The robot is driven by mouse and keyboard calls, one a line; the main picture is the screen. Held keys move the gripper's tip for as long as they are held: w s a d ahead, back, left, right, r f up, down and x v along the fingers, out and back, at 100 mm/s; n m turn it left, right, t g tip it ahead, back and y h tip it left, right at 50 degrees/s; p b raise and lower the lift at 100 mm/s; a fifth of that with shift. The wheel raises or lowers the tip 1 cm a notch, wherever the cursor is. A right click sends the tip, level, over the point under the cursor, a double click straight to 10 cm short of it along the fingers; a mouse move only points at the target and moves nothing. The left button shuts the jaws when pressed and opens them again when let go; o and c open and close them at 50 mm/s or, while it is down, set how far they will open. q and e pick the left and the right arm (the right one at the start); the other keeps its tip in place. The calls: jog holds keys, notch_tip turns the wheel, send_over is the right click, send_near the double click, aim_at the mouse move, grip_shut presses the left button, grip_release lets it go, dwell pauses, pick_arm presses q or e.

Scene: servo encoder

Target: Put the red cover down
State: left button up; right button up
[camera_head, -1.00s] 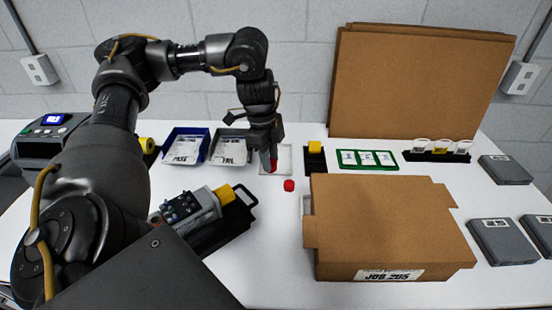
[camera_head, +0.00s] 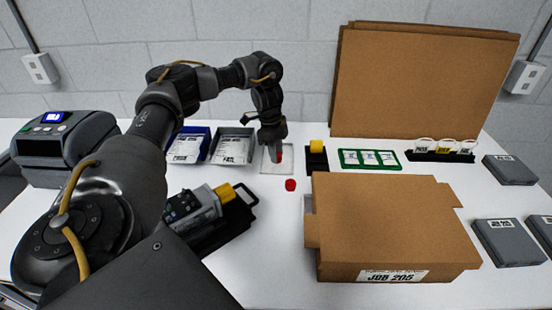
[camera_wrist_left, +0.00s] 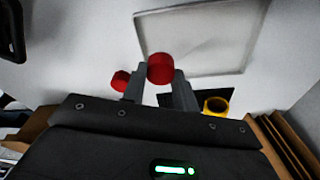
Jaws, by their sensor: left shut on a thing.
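My left gripper (camera_head: 275,156) is shut on a red cover (camera_head: 279,158), over the shallow pale tray (camera_head: 289,171) in the head view. In the left wrist view the held red cover (camera_wrist_left: 161,68) sits between the fingertips, in front of the tray (camera_wrist_left: 142,42). I cannot tell whether the cover touches the tray. A second red cover (camera_head: 290,185) lies on the white table in front of the tray, and it also shows in the left wrist view (camera_wrist_left: 120,80). My right gripper is not in view.
Blue (camera_head: 187,146) and grey (camera_head: 232,147) bins stand left of the tray. A black holder with a yellow piece (camera_head: 316,147) stands right of it. A servo unit (camera_head: 195,208) lies front left and a cardboard box (camera_head: 390,225) front right. A narrow table strip between them is clear.

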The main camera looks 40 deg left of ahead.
pick_arm(q)
jog(key=shift+f+b, duration=0.3)
jog(key=shift+f, duration=1.05)
jog(key=shift+w+a+f, duration=0.15)
jog(key=shift+w+f, duration=0.05)
jog(key=shift+f, duration=0.25)
jog(key=shift+s, duration=0.1)
jog(key=o, duration=0.7)
jog(key=shift+f, duration=0.1)
jog(key=shift+c, duration=0.2)
notch_tip(320, 180, up, 12)
jog(key=a+p, duration=0.1)
jog(key=p, duration=0.1)
jog(key=shift+s+a+p, duration=0.25)
jog(key=shift+a+p, duration=0.05)
jog(key=shift+p, duration=0.1)
